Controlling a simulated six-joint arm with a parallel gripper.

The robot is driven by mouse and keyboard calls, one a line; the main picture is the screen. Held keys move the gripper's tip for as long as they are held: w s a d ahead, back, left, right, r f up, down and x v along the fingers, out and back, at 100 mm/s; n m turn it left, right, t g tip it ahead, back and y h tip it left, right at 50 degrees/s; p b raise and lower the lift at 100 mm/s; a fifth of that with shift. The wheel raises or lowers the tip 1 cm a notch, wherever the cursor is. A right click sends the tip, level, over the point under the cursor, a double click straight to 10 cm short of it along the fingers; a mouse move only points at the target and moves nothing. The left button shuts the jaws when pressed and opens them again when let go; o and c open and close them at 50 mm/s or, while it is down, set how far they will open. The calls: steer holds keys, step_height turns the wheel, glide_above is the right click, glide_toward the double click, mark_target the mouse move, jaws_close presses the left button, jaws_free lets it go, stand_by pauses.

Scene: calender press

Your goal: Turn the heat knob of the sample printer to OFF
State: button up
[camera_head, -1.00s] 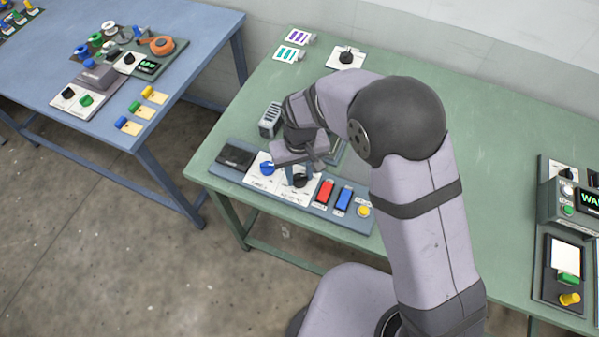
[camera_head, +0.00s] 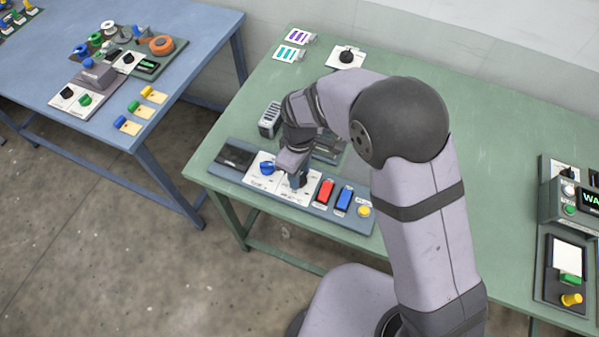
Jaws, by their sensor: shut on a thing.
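The control panel (camera_head: 225,170) lies along the front edge of the green table. It carries a blue knob (camera_head: 267,168) on a white plate and, to its right, a second white plate (camera_head: 285,192). My gripper (camera_head: 297,182) points down over this second plate, shut on the dark knob there. The gripper hides this knob almost fully, so I cannot read where its pointer stands. The plate lettering is too small to read, so I cannot tell from it which knob is the heat knob.
Right of the gripper on the panel are a red rocker switch (camera_head: 324,192), a blue one (camera_head: 344,198) and a yellow button (camera_head: 363,211). A grey slotted block (camera_head: 269,121) stands behind the panel. Another dark knob (camera_head: 346,56) sits at the table's back.

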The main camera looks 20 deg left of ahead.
steer(key=shift+n, duration=0.7)
steer(key=shift+r, duration=0.1)
steer(key=o, duration=1)
steer(key=shift+o, duration=0.2)
steer(key=shift+r+b, duration=1.1)
steer(key=shift+r, duration=2.55)
